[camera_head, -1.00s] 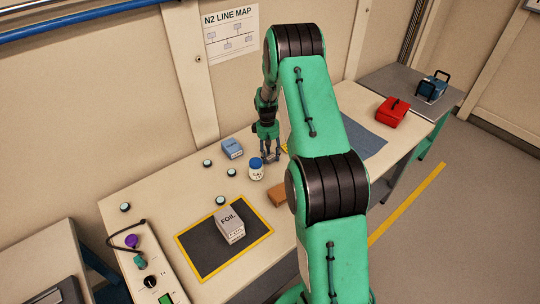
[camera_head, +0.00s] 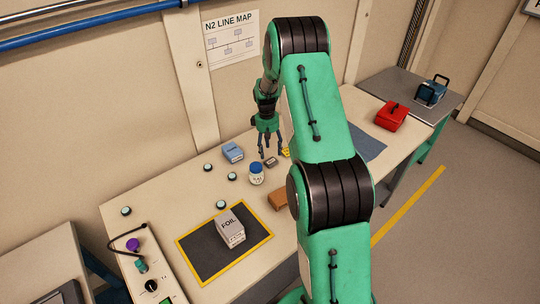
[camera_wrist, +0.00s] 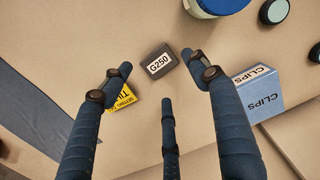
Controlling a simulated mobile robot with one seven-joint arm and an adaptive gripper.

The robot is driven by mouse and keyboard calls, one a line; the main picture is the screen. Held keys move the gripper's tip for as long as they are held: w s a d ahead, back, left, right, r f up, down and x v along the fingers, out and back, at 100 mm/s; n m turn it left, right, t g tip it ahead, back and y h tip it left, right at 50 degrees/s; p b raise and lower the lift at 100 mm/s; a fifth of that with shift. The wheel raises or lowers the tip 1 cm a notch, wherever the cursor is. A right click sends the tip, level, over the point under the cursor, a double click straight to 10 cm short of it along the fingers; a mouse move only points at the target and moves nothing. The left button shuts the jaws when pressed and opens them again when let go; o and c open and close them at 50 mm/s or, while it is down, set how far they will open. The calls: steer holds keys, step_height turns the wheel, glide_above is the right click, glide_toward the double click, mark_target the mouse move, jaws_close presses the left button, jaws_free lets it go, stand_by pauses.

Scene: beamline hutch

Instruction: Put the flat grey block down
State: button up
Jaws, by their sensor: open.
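The flat grey block (camera_wrist: 159,62), labelled G250, lies on the bench between and beyond my fingers in the wrist view. In the head view the block (camera_head: 270,161) sits on the bench just below my gripper (camera_head: 269,150). In the wrist view my gripper (camera_wrist: 163,85) is open, its fingers spread and empty, apart from the block.
Near the block are a yellow labelled item (camera_wrist: 122,99), a blue CLIPS box (camera_head: 232,152) and a blue-lidded jar (camera_head: 256,174). A FOIL box (camera_head: 231,229) stands on a yellow-edged dark mat (camera_head: 206,256). A brown block (camera_head: 278,200) and red case (camera_head: 391,117) lie farther right.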

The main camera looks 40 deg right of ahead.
step_height(320, 180, up, 7)
steer(key=shift+w+p, duration=0.3)
steer(key=shift+p, duration=0.15)
steer(key=shift+f, duration=0.1)
stand_by(0.4)
steer(key=s+a+r+t, duration=0.1)
steer(key=s+a+r, duration=0.3)
steer(key=a+r, duration=0.4)
steer(key=s+a+r+t, duration=0.1)
steer(key=s+a+r, duration=0.2)
steer(key=a+r, duration=0.5)
steer(key=s+a+r+t, duration=0.1)
steer(key=s+a+r, duration=0.35)
steer(key=r, duration=0.65)
steer(key=s+a+r+t, duration=0.1)
steer(key=s+a+r, duration=0.1)
steer(key=s+a, duration=0.3)
steer(key=s+a+r+t, duration=0.1)
steer(key=s+a, duration=0.5)
steer(key=s, duration=0.6)
steer(key=s+a+r+m+t, duration=0.1)
steer(key=s+a+r, duration=0.2)
steer(key=s, duration=0.6)
steer(key=a, duration=0.2)
steer(key=shift+s+a+r+t, duration=0.25)
steer(key=shift+a+r+t, duration=0.05)
steer(key=shift+a, duration=0.05)
